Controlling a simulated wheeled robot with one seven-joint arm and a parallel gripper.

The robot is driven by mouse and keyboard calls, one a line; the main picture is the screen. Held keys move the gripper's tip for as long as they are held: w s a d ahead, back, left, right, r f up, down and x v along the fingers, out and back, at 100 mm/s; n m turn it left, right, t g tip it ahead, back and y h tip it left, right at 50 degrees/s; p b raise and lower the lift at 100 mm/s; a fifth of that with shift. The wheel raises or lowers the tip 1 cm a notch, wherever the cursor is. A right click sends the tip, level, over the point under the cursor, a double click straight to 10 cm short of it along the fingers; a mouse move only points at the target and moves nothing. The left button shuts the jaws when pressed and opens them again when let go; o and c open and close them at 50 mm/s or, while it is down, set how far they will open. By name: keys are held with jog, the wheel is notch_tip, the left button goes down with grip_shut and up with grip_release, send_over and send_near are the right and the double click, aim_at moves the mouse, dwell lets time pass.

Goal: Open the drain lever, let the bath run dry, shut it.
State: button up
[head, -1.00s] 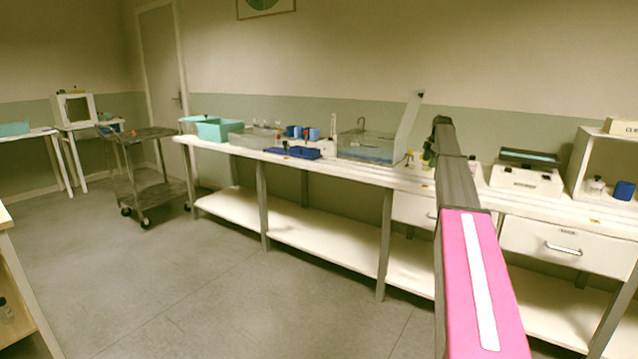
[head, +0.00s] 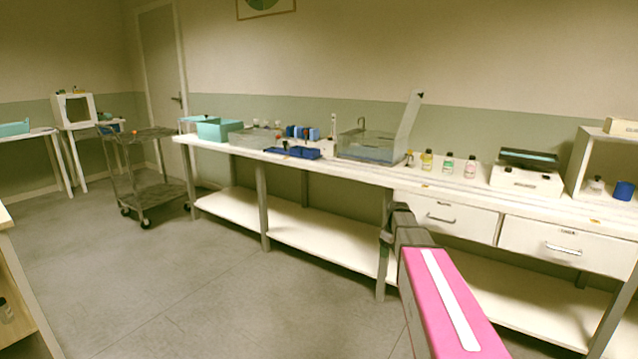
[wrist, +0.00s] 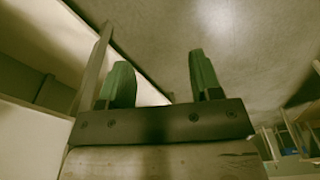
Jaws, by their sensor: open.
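The bath (head: 372,148) is a clear tank with liquid in it on the long bench, its pale lid raised at the right end and a thin tap at its back. A small brownish part (head: 409,158) stands at its right end; I cannot tell whether it is the drain lever. My gripper (wrist: 160,60) shows in the wrist view with its two green fingers spread and nothing between them. In the head view my arm reaches in front of the bench, its far end below the bench top and apart from the bath.
Several small bottles (head: 448,162) stand right of the bath, then a white device (head: 526,178). Blue trays (head: 292,152) and a teal bin (head: 219,130) are to its left. Drawers (head: 447,215) hang under the bench. A cart (head: 150,190) stands at left; open floor lies between.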

jog(key=s+a+f+m, duration=0.2)
jog(key=s+a, duration=0.1)
jog(key=s, duration=0.5)
jog(key=s+a+f+m, duration=0.2)
jog(key=s+f+m, duration=0.1)
jog(key=s, duration=0.6)
jog(key=s+a+f+m, duration=0.2)
jog(key=s+a, duration=0.1)
jog(key=s, duration=0.5)
jog(key=shift+s+a+f+m+g+h, duration=0.25)
jog(key=shift+a+m+g+h, duration=0.05)
jog(key=shift+a+m+h, duration=0.1)
dwell(0.4)
